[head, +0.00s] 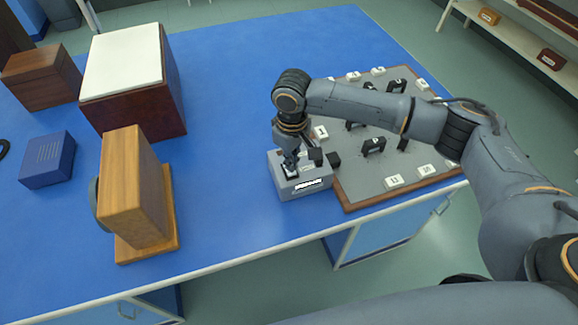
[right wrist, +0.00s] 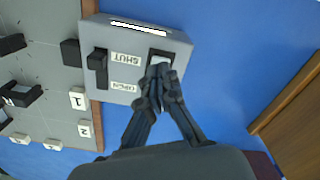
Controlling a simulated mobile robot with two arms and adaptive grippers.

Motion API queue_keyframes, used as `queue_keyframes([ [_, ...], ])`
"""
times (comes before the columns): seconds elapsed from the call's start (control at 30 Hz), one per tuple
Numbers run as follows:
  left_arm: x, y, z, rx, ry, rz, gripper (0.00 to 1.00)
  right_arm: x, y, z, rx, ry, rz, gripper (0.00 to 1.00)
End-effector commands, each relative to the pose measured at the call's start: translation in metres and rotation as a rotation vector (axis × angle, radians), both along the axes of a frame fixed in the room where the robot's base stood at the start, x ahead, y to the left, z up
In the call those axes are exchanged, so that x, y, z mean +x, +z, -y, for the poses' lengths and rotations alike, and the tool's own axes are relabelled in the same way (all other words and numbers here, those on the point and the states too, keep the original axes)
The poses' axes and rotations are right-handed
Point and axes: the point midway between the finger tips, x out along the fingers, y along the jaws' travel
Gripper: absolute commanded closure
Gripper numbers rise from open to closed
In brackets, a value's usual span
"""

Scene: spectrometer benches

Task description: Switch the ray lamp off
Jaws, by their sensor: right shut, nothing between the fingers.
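A grey box (head: 285,190), which looks like the ray lamp, stands on the blue bench against the left edge of the board. It has a bright white strip on one face. In the right wrist view the box (right wrist: 125,60) shows a black lever (right wrist: 98,65) beside SHUT and OPEN labels, and a rocker switch (right wrist: 158,56) in a black frame. My right gripper (head: 291,172) points down onto the box's top. Its shut, empty fingertips (right wrist: 162,70) are at the switch and partly cover it; I cannot tell whether they touch. My left gripper is out of view.
A grey board (head: 352,185) with black holders and white numbered tags lies right of the box. Left stand a wooden instrument (head: 135,185), a blue box (head: 47,160) and a white-topped case (head: 125,60). The bench between instrument and grey box is clear.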

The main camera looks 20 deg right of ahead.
Motion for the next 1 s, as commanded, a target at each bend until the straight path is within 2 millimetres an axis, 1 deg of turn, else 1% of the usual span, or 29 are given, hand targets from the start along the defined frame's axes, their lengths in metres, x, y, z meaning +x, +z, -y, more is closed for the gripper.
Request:
queue_keyframes([
  [1.0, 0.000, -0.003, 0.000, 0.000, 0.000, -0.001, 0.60, 0.000, -0.016, 0.000, 0.001, 0.000, -0.001, 1.00],
])
